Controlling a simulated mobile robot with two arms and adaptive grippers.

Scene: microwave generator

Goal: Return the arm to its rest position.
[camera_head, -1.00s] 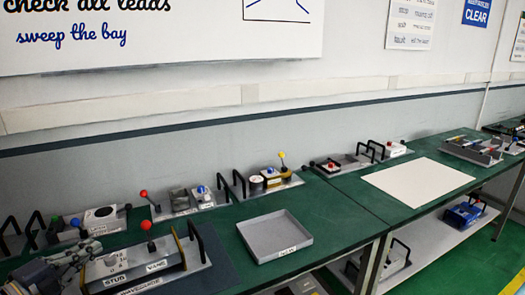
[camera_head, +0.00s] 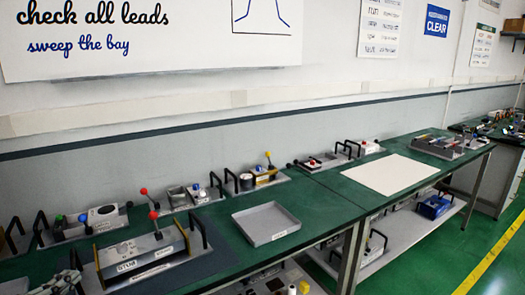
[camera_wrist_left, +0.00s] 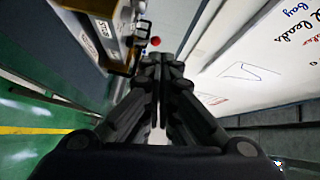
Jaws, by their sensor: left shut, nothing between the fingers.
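My left gripper (camera_head: 70,276) shows at the lower left edge of the head view, mostly cut off by the frame. It is in front of the left end of the grey waveguide unit (camera_head: 150,254), which has black handles and a red-knobbed lever. In the left wrist view my left gripper (camera_wrist_left: 158,62) points away from the camera with its fingers together and nothing between them. A red knob (camera_wrist_left: 155,41) shows just beyond the fingertips there. My right gripper is not in view.
A grey tray (camera_head: 266,225) lies on the green bench (camera_head: 330,215). Several small units with handles and coloured knobs stand along the wall. A white sheet (camera_head: 390,174) lies on the right bench. A blue box (camera_head: 433,206) sits on the shelf below. Floor at right is clear.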

